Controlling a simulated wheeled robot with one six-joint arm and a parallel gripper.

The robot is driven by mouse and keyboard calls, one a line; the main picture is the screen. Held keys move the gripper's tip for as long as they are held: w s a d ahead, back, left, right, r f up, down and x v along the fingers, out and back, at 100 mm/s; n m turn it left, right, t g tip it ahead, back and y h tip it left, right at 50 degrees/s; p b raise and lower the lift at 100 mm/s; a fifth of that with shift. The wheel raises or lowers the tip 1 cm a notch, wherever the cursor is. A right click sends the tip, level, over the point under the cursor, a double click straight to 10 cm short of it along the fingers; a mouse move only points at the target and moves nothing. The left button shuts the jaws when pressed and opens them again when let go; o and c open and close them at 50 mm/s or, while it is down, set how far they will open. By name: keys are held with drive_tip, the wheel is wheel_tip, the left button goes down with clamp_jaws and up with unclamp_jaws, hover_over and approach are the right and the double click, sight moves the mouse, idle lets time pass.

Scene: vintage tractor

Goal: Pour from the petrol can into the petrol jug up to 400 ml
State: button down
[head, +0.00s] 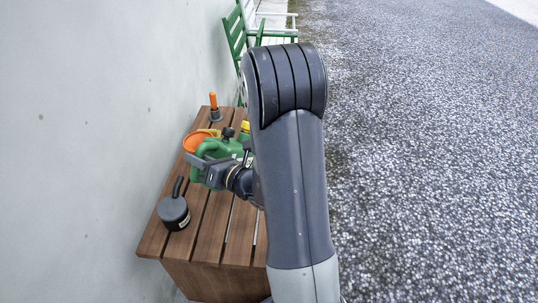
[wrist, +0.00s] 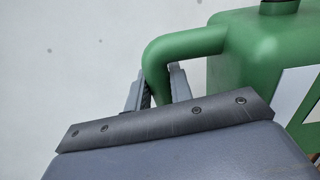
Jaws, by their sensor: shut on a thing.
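The green petrol can (head: 224,148) is over the wooden slatted table, partly hidden behind my arm in the head view. In the wrist view its body (wrist: 255,60) fills the right side, and its handle (wrist: 180,45) curves down to the left. My gripper (wrist: 160,88) is shut on this handle; it also shows in the head view (head: 201,163). An orange round rim (head: 198,141) is just left of the can; I cannot tell whether it is a funnel or part of a jug. I cannot make out the petrol jug for certain, nor any liquid level.
An orange-handled tool (head: 213,107) stands at the back. Something yellow (head: 245,127) shows beside my arm. A wall (head: 90,130) borders the left; green chairs (head: 236,38) are behind.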

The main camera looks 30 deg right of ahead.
sight(203, 146)
drive_tip(key=shift+r, duration=0.3)
drive_tip(key=shift+w+d+r+p, duration=0.1)
drive_tip(key=shift+d+r+p, duration=0.15)
drive_tip(key=shift+p, duration=0.3)
drive_tip(key=shift+w+d+r+m+p, duration=0.15)
drive_tip(key=shift+r+m+p, duration=0.1)
drive_tip(key=shift+r+p, duration=0.2)
drive_tip(key=shift+w+d+r+m+p, duration=0.1)
drive_tip(key=shift+r+m+p, duration=0.15)
drive_tip(key=shift+r+p, duration=0.15)
idle(3.1)
drive_tip(key=shift+d+r+p, duration=0.2)
drive_tip(key=shift+r+p, duration=0.15)
drive_tip(key=shift+p, duration=0.15)
drive_tip(key=shift+d+r+m, duration=0.1)
drive_tip(key=shift+m, duration=0.2)
idle(2.4)
